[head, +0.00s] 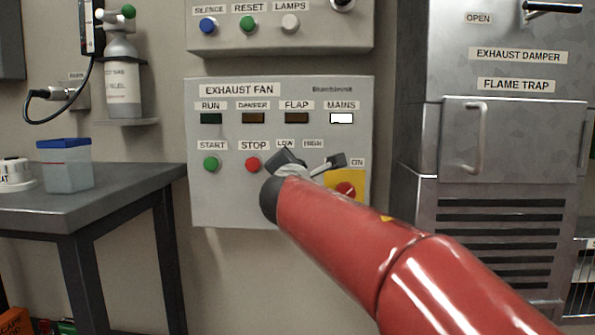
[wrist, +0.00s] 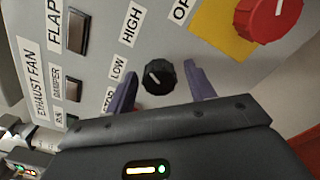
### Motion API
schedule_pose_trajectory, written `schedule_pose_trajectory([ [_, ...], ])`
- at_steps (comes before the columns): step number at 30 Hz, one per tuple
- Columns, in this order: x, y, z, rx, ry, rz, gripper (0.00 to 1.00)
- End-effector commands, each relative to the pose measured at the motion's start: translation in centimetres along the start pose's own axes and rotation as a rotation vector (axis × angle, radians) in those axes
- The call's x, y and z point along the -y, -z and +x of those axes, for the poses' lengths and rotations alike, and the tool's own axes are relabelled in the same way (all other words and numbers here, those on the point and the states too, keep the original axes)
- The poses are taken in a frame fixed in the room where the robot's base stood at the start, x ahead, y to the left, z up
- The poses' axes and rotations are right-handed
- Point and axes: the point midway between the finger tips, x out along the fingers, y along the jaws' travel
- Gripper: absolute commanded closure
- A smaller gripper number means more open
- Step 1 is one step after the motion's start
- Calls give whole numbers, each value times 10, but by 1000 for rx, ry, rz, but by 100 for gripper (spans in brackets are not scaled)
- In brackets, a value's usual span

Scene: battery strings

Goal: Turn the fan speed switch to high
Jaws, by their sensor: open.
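The fan speed switch (wrist: 158,77) is a black round knob with a white pointer line, beside the LOW label (wrist: 118,68) and HIGH label (wrist: 132,23) in the wrist view. Its line slants to the upper left; I cannot tell exactly which label it points at. My gripper (wrist: 159,72) is open, with one finger on each side of the knob and gaps visible on both sides. In the head view my gripper (head: 310,162) is in front of the panel below the LOW and HIGH labels and hides the knob.
A red rotary switch (wrist: 268,17) on a yellow plate is close to the right finger. The green START button (head: 211,164) and red STOP button (head: 252,164) are to the left on the exhaust fan panel (head: 230,205). The MAINS lamp (head: 341,118) is lit white.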

Motion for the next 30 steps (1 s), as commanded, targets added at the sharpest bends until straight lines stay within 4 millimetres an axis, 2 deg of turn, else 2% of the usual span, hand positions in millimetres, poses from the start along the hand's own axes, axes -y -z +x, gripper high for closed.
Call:
schedule_pose_trajectory([
  [5, 0, 0, -5, 0, -2, 0, 46],
  [15, 0, 0, -60, 0, -2, 0, 46],
  [18, 0, 0, -71, 0, -1, 0, 46],
  [22, 0, 0, -78, 1, 0, 0, 46],
  [30, 0, 0, -78, 0, 0, 0, 46],
])
